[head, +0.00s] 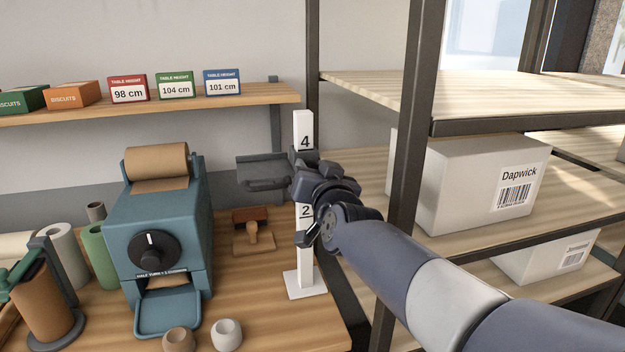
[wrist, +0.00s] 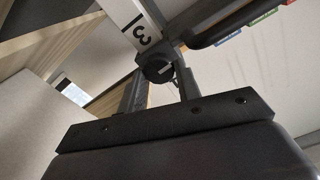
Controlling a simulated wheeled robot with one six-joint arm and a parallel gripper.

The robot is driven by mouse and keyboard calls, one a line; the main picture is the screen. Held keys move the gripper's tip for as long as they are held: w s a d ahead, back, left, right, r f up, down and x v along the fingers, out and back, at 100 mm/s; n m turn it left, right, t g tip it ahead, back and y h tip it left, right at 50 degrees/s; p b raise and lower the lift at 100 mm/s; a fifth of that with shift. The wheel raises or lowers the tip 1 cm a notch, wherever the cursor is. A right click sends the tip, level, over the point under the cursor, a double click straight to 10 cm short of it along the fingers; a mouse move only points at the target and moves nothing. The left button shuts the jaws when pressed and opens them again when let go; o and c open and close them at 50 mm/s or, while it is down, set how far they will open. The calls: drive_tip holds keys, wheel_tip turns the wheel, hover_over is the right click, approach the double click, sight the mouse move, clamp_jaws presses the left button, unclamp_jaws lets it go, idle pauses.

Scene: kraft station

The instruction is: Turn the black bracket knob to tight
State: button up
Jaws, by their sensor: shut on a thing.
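The black bracket knob (wrist: 157,71) shows in the wrist view as a dark round knob with a short pale mark on its face. It sits at a white post (wrist: 138,22) marked 3. My gripper (wrist: 162,74) is shut on the knob, one finger on each side. In the head view my gripper (head: 316,182) is at the upright white post (head: 304,262), between its 4 and 2 marks, and hides the knob. The dark grey bracket (head: 262,168) sticks out to the left of the post. I cannot read the knob's tight marking.
A teal paper dispenser (head: 150,220) with a black dial (head: 154,251) stands left on the wooden table. A stamp (head: 252,235) lies behind the post. A dark rack upright (head: 405,180) and shelves with a white Dapwick box (head: 465,185) are close on the right.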

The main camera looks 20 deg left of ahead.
drive_tip(key=shift+d+f+m+b, duration=0.1)
drive_tip(key=shift+m+b, duration=1.2)
drive_tip(key=shift+m, duration=3.2)
drive_tip(key=shift+f+m+b, duration=0.1)
drive_tip(key=shift+m+b, duration=1.15)
drive_tip(key=shift+m, duration=3.25)
drive_tip(key=o, duration=1)
drive_tip(key=shift+c, duration=0.2)
drive_tip(key=v, duration=1)
drive_tip(key=shift+s+d, duration=0.2)
drive_tip(key=shift+s, duration=0.1)
